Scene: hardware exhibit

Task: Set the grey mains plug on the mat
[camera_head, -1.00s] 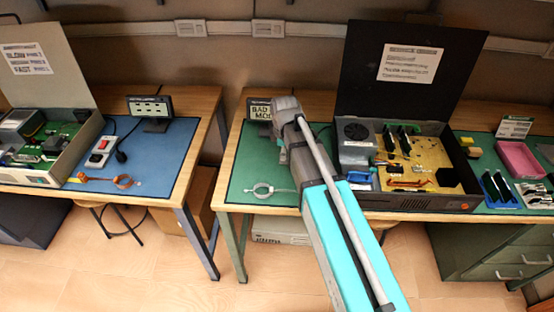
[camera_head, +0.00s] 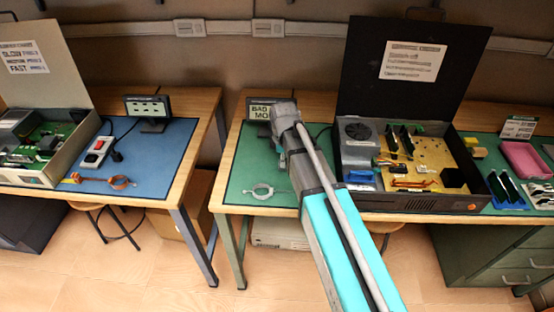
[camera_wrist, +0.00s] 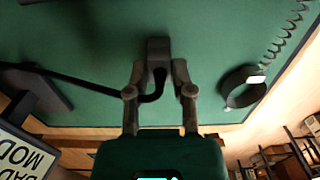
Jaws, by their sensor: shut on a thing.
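The grey mains plug (camera_wrist: 158,46) is between the fingertips of my gripper (camera_wrist: 158,72) in the wrist view. The gripper is shut on it. A black cable loops from the plug and runs off to the left. The green mat (camera_wrist: 90,25) fills the view behind the plug; I cannot tell whether the plug touches it.
A sign (camera_head: 260,110) stands at the mat's back. An open black case (camera_head: 400,200) stands to the right. The left bench has a blue mat (camera_head: 165,160) with a socket strip (camera_head: 97,152).

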